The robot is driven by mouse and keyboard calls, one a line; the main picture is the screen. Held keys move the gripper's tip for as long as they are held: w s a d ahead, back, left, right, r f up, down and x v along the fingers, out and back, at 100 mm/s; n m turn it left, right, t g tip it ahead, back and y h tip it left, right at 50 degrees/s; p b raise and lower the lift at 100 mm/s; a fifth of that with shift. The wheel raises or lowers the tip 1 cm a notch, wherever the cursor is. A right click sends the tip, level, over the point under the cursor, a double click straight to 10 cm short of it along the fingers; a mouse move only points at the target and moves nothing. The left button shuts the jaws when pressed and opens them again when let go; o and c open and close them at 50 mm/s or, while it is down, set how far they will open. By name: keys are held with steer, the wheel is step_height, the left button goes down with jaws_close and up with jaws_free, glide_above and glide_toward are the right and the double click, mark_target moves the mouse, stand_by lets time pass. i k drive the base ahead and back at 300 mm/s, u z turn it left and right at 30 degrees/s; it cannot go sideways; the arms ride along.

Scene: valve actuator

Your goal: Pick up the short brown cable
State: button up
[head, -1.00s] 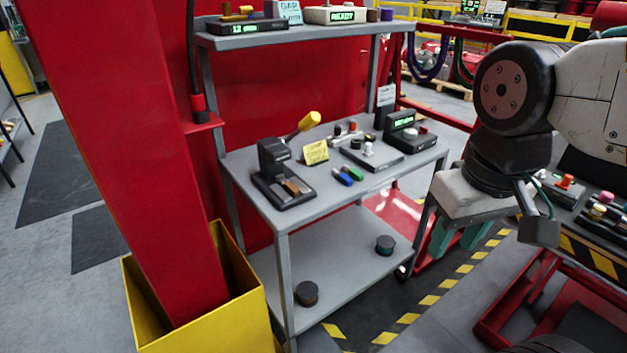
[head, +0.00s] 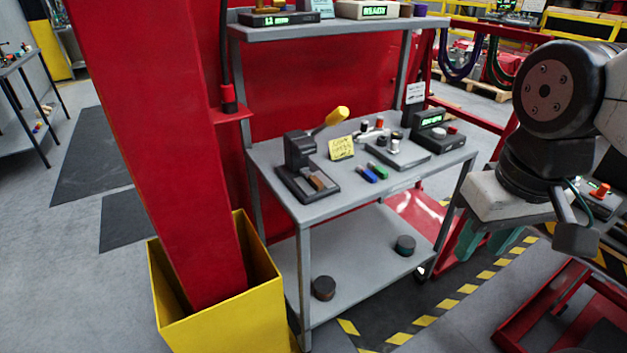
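A short brown piece (head: 317,182) lies on the black base of a lever press (head: 300,160) with a yellow handle, at the left of the grey cart's middle shelf (head: 300,208). It is too small to tell clearly whether it is a cable. A short blue piece (head: 366,174) and a short green piece (head: 378,170) lie side by side on the shelf, right of the press. My gripper (head: 486,246) hangs pointing down at the right, beyond the cart's right end in the picture. Its two teal fingers are apart, with nothing seen between them.
A yellow note (head: 341,147) and black devices (head: 398,154) stand on the middle shelf. The upper shelf (head: 340,30) overhangs its back. Two dark round discs (head: 323,288) (head: 405,245) lie on the lower shelf. A red pillar in a yellow guard (head: 225,325) stands at front left.

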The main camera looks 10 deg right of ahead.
mark_target(316, 183)
steer(key=u, duration=0.5)
steer(key=k, duration=0.6)
steer(key=u, duration=1.3)
steer(key=i, duration=1.1)
steer(key=z, duration=0.75)
steer(key=i, duration=0.45)
steer(key=z, duration=0.5)
